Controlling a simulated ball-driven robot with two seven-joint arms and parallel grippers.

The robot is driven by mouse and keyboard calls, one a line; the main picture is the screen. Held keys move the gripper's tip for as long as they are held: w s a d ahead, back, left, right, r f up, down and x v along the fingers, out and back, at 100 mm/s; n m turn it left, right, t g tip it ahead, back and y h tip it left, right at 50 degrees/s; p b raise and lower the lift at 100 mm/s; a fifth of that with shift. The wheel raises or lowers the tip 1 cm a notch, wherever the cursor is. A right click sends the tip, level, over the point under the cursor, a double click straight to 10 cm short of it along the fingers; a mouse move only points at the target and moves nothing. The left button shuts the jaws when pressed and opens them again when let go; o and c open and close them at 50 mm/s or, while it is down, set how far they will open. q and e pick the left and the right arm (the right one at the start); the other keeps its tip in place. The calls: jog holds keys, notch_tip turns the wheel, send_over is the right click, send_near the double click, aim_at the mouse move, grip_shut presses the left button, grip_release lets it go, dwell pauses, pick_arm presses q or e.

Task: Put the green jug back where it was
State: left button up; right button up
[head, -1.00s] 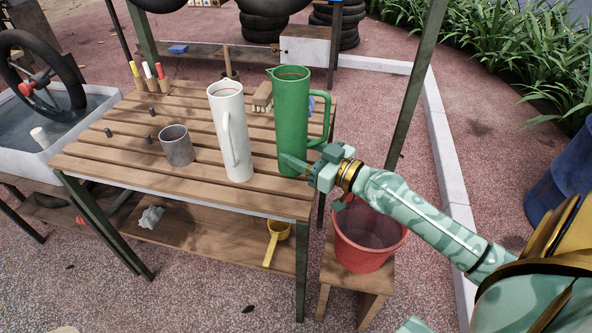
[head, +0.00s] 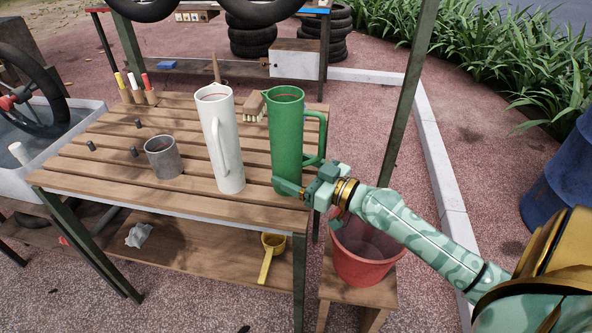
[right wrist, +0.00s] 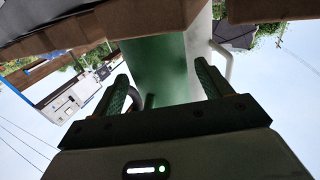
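The green jug (head: 286,135) is upright at the right end of the slatted wooden table (head: 100,165), its handle to the right. Its base appears at the tabletop, though a small gap there would be hard to see. My right gripper (head: 292,184) reaches in from the right, low on the jug, with one finger across its near side. My left gripper is out of view.
A white jug (head: 221,140) stands just left of the green one. A grey mug (head: 163,158) is farther left. A brush (head: 253,106) lies behind. A red bucket (head: 365,250) stands on a low stool beside the table. A yellow scoop (head: 268,255) is on the lower shelf.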

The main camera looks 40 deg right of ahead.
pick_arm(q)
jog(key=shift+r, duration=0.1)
pick_arm(e)
jog(key=shift+r, duration=0.1)
jog(key=shift+s+d, duration=0.1)
jog(key=shift+s, duration=0.05)
jog(key=v, duration=0.1)
jog(key=b+v, duration=0.1)
jog(key=v, duration=0.1)
jog(key=shift+s+f, duration=0.1)
jog(key=shift+f, duration=0.25)
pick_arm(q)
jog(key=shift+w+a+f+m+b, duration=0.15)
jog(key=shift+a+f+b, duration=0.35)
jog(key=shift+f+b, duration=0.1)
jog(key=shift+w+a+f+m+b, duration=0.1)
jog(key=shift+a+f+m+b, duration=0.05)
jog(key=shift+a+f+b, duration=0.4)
pick_arm(e)
jog(key=v, duration=0.8)
jog(key=shift+s+r, duration=0.2)
jog(key=shift+r, duration=0.25)
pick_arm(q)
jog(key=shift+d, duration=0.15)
